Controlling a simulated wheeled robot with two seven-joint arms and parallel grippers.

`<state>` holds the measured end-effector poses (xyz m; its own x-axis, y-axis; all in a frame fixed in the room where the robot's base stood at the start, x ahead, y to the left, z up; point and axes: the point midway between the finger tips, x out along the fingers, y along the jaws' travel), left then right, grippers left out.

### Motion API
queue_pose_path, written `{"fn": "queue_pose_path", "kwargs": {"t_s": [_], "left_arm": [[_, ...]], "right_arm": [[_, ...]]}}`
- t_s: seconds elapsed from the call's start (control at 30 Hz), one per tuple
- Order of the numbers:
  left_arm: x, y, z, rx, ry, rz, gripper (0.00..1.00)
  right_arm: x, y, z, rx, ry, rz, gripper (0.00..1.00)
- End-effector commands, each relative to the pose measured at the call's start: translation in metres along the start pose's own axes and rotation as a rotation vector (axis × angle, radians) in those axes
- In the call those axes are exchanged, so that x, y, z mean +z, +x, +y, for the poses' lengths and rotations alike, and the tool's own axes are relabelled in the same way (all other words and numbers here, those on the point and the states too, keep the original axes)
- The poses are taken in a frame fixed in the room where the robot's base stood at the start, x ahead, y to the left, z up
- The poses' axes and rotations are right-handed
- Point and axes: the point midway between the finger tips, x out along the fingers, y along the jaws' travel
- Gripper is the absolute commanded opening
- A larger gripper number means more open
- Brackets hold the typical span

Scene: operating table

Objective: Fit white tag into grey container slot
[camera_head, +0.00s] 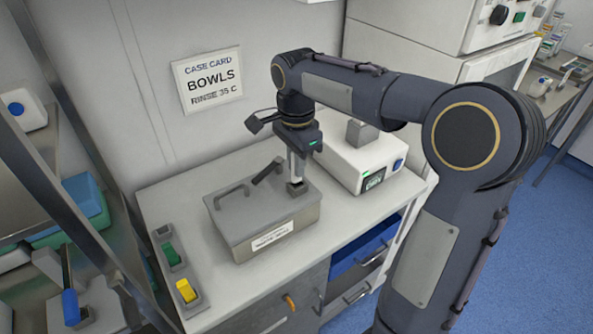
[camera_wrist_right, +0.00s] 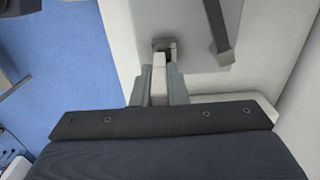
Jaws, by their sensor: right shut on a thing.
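The grey container (camera_head: 235,238) stands on the white counter, with a lid, a handle and a white label on its front. A small grey slot holder (camera_head: 297,188) sits on the lid's right side; its dark opening also shows in the right wrist view (camera_wrist_right: 164,43). My right gripper (camera_head: 297,177) points down over this holder. It is shut on the white tag (camera_wrist_right: 158,75), whose far end is at the slot opening. I cannot tell how deep the tag is in the slot. In the head view the fingers mostly hide the tag. My left gripper is not in view.
A dark bar (camera_head: 267,171) rises from the lid beside my right gripper. A white device (camera_head: 350,158) stands close behind right. A grey holder with green (camera_head: 170,253) and yellow (camera_head: 186,291) pieces lies at left. A wall sign (camera_head: 209,79) reads "CASE CARD BOWLS RINSE 35 C".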

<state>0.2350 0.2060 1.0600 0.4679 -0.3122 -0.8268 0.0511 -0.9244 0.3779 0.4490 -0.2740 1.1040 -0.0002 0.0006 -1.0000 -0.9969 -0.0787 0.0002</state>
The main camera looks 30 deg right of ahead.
Motion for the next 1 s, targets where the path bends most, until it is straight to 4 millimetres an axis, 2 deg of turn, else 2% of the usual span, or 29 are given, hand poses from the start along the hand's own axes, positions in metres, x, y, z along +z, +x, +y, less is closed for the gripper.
{"fn": "queue_pose_path", "kwargs": {"t_s": [0.13, 0.3, 0.73, 0.77, 0.9, 1.0], "left_arm": [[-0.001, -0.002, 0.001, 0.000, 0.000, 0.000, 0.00], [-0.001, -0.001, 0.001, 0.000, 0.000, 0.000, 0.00], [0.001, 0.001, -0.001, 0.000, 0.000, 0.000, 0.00], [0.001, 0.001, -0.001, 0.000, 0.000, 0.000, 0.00], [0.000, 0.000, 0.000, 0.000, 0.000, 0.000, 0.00], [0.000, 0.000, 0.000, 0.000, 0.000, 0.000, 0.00]], "right_arm": [[-0.007, 0.014, -0.008, 0.004, 0.003, 0.000, 0.00], [-0.006, 0.038, -0.006, 0.003, 0.000, 0.000, 0.00], [-0.005, 0.045, -0.006, 0.000, 0.000, 0.000, 0.00], [-0.005, 0.045, -0.006, 0.000, 0.000, 0.000, 0.14], [-0.005, 0.044, -0.006, 0.000, 0.000, 0.000, 0.33], [-0.005, 0.044, -0.006, 0.000, 0.000, 0.000, 0.35]]}}
